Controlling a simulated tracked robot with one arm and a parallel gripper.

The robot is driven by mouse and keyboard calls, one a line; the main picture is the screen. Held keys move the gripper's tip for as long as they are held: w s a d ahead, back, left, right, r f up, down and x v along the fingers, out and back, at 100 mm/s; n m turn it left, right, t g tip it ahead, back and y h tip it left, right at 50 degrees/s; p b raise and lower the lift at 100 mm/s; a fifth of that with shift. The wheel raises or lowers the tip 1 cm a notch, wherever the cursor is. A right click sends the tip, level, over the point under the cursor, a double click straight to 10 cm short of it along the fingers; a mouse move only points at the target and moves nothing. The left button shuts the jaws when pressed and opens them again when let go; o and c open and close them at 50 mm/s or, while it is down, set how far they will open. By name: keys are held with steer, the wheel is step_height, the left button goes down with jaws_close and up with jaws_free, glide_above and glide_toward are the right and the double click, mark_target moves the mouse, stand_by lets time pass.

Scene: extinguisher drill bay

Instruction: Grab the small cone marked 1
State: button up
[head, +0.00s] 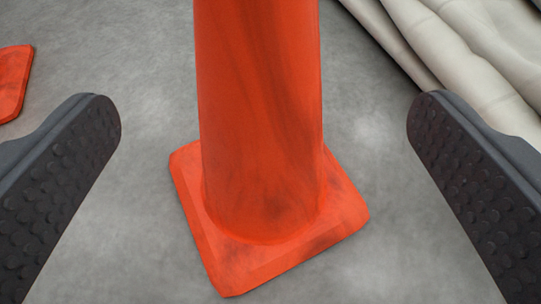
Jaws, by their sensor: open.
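An orange cone (262,130) with dark smudges stands upright on the grey floor in the middle of the head view. Its square base shows, but its top is cut off by the upper edge of the picture. No number shows on the part in view, so I cannot tell if it is the cone marked 1. My gripper (264,112) is open, with one dark studded finger on each side of the cone. There is a clear gap between the cone and each finger, and nothing is held.
The corner of another orange base (12,82) lies at the left edge. A pale folded fabric or hose bundle (455,50) lies at the upper right, partly behind the right finger. Bare grey floor (130,50) surrounds the cone.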

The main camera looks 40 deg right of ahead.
mark_target(264, 63)
steer(key=b+x, duration=0.1)
steer(key=x, duration=0.4)
steer(key=shift+w+d+f, duration=0.1)
steer(key=shift+w, duration=0.05)
steer(key=shift+b+x, duration=1.5)
steer(key=shift+x, duration=1.05)
steer(key=shift+w+a, duration=0.15)
steer(key=shift+a, duration=0.05)
steer(key=c, duration=1.7)
steer(key=shift+c, duration=0.3)
